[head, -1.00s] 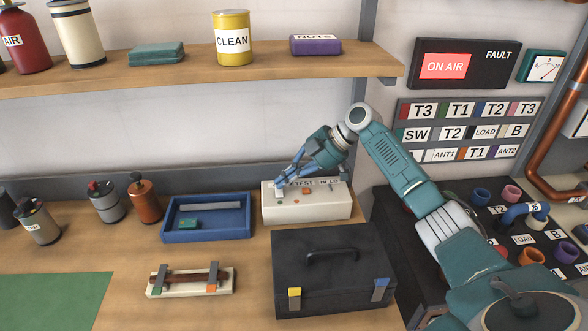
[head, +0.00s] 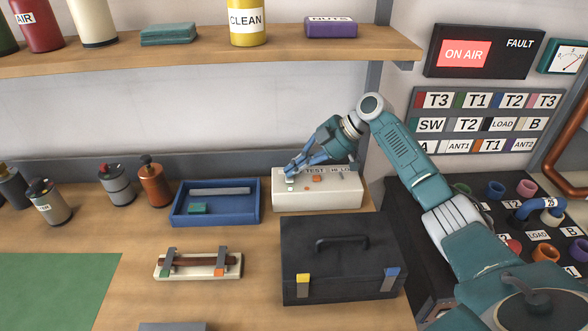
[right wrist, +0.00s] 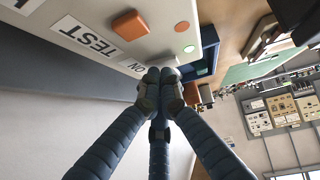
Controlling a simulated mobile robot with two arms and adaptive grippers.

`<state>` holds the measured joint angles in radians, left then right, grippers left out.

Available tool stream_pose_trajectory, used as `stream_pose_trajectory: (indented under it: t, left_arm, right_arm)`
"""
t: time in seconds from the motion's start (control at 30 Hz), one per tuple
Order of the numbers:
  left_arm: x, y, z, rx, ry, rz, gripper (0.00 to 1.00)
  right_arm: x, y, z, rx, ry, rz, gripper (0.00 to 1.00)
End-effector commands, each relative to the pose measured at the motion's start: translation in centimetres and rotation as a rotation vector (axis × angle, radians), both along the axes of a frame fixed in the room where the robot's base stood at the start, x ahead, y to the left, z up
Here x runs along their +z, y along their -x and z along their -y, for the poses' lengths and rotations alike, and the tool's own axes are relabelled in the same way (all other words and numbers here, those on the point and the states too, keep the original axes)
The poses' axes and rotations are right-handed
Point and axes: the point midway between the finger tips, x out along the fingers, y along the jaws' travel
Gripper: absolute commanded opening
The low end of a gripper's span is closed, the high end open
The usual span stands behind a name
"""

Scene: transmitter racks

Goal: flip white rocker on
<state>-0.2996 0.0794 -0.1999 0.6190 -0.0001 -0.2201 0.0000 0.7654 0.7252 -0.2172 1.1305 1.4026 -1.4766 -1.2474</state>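The white test box (head: 330,201) stands on the bench under the wall, with a TEST label, an orange rocker (head: 317,178) and a small green dot on its top. The right wrist view shows the box's white face (right wrist: 160,45), its orange rocker (right wrist: 130,24) and an ON label. My left gripper is not in view.
A blue tray (head: 215,218) lies left of the box. A black toolbox (head: 340,265) stands in front of it. A white fixture (head: 198,268) with a brown bar lies nearer. A shelf (head: 200,58) runs above. Bare bench lies between fixture and toolbox.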

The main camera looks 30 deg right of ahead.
Motion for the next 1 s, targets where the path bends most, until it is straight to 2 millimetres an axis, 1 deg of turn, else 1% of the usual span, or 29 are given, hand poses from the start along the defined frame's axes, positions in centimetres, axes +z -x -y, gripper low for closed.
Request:
stream_pose_trajectory:
  t: [0.3, 0.7, 0.77, 0.87, 1.0]
  left_arm:
    - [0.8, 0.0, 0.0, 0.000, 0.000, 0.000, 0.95]
    - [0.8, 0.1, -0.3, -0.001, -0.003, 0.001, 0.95]
    - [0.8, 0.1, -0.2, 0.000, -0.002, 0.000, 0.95]
    - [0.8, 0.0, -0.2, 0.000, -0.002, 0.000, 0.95]
    - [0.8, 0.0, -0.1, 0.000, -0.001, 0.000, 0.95]
  right_arm:
    - [-0.2, 1.4, -0.7, 0.003, 0.000, -0.007, 0.00]
    - [-0.2, 1.6, -0.6, 0.004, 0.001, -0.008, 0.00]
    - [0.1, 1.8, -0.3, 0.003, 0.002, -0.008, 0.00]
    - [1.1, 2.3, 0.5, 0.002, 0.002, -0.006, 0.00]
    - [3.3, 3.4, 2.3, 0.000, 0.002, -0.002, 0.00]
